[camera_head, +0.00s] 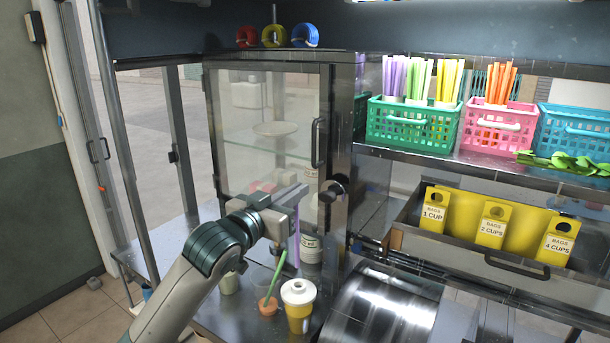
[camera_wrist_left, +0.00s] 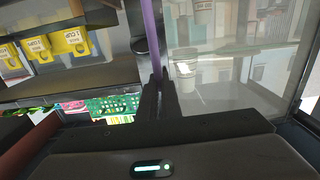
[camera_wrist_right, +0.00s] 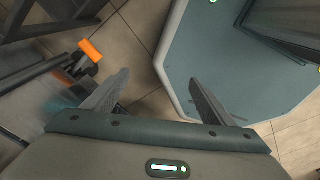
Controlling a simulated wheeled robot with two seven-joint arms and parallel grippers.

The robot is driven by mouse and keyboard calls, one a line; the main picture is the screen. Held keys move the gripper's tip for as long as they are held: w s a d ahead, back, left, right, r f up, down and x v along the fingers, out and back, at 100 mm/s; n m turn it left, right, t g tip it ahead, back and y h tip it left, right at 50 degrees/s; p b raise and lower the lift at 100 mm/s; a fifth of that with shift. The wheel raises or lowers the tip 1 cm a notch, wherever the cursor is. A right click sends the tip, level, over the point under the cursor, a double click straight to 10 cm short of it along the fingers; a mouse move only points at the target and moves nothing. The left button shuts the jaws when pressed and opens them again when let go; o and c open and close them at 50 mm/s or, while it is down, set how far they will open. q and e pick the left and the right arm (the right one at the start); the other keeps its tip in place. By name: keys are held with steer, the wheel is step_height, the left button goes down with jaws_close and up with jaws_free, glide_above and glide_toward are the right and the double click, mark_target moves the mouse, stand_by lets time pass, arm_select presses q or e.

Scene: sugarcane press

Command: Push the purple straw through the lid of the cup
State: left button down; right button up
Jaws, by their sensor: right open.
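The cup (camera_head: 298,319) is yellow with a white lid (camera_head: 297,291). It stands upright on the metal counter, low in the middle of the head view. My left gripper (camera_head: 298,194) is above and behind the cup, in front of the glass cabinet. It is shut on the purple straw (camera_head: 297,245), which hangs roughly upright. The straw's lower end appears apart from the lid. In the left wrist view the straw (camera_wrist_left: 152,35) runs up from between the closed fingers. My right gripper (camera_wrist_right: 160,78) shows only in its wrist view, open and empty above the floor.
A terracotta-coloured cup (camera_head: 268,306) with a green straw (camera_head: 275,273) stands just left of the yellow cup. A pale green cup (camera_head: 229,283) is further left. The glass cabinet (camera_head: 262,130) stands behind; a metal drum (camera_head: 385,308) lies right. Straw baskets (camera_head: 410,122) fill the shelf.

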mark_target(296, 236)
arm_select(q)
steer(key=shift+w+d+r, duration=0.15)
steer(key=shift+d+r, duration=0.1)
steer(key=shift+r, duration=0.25)
steer(key=shift+a, duration=0.1)
steer(key=shift+f+b, duration=0.6)
steer(key=shift+f, duration=0.1)
step_height(296, 236, down, 4)
steer(key=b, duration=0.3)
steer(key=shift+b, duration=0.4)
arm_select(e)
step_height(296, 236, down, 5)
steer(key=shift+r, duration=0.15)
steer(key=shift+a, duration=0.3)
arm_select(q)
steer(key=shift+p, duration=0.35)
arm_select(e)
steer(key=shift+r, duration=0.3)
steer(key=shift+d, duration=0.25)
